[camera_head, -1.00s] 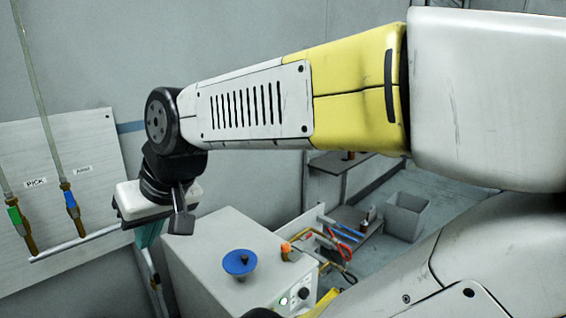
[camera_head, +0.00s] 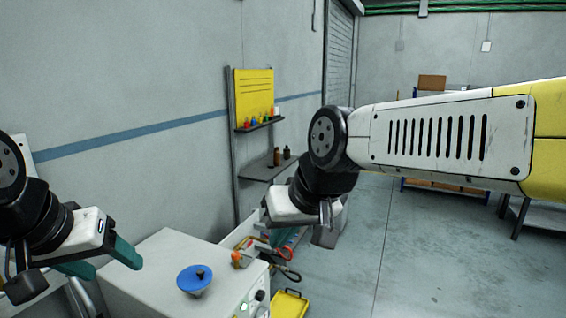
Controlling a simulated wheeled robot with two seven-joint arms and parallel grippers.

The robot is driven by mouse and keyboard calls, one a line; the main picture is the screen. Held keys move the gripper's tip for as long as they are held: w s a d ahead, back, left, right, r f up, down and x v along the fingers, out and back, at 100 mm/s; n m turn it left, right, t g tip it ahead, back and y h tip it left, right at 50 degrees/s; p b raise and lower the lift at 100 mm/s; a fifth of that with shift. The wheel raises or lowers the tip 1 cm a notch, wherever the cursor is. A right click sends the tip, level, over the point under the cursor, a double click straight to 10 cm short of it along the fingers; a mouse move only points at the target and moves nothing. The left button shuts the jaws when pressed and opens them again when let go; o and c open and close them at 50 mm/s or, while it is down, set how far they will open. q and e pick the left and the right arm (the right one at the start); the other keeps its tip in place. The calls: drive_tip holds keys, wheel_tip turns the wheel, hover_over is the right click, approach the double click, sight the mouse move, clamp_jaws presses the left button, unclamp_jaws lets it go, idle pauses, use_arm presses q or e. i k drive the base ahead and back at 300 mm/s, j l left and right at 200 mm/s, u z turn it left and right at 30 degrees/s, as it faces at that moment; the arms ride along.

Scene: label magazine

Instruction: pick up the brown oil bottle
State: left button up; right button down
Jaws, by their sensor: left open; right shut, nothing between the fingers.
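A small brown bottle (camera_head: 277,157) stands upright on the lower grey shelf (camera_head: 262,172) by the far wall. A darker bottle (camera_head: 286,153) stands right beside it. Both are small in the view, and no label can be read. My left gripper (camera_head: 103,262) is at the lower left, its teal fingers apart and empty. It is well away from the bottles. My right gripper (camera_head: 283,238) is shut and empty, in front of and below the shelf in the picture. It is apart from the bottles, and its fingers are partly hidden.
A yellow tray (camera_head: 289,303) lies on the floor. The floor (camera_head: 420,260) at right is open.

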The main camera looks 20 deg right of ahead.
sight(277, 153)
drive_tip(key=l+z, duration=0.1)
drive_tip(key=z, duration=0.25)
drive_tip(key=l+z, duration=0.1)
drive_tip(key=z, duration=0.2)
drive_tip(key=l+z, duration=0.1)
drive_tip(key=z, duration=0.25)
drive_tip(key=i+l+z, duration=0.45)
drive_tip(key=l, duration=0.4)
drive_tip(key=i+l+z, duration=0.4)
drive_tip(key=i+l, duration=0.4)
drive_tip(key=i, duration=0.35)
drive_tip(key=i+l+u, duration=0.15)
drive_tip(key=i, duration=0.35)
drive_tip(key=i+j+u, duration=0.15)
drive_tip(key=i+u, duration=0.3)
drive_tip(key=i, duration=0.15)
drive_tip(key=i+u, duration=0.5)
drive_tip(key=i+l+u, duration=0.45)
drive_tip(key=i, duration=0.2)
drive_tip(key=i+j+u, duration=0.25)
drive_tip(key=i+u, duration=0.15)
drive_tip(key=i, duration=0.35)
drive_tip(key=i+u, duration=0.35)
drive_tip(key=i, duration=1.2)
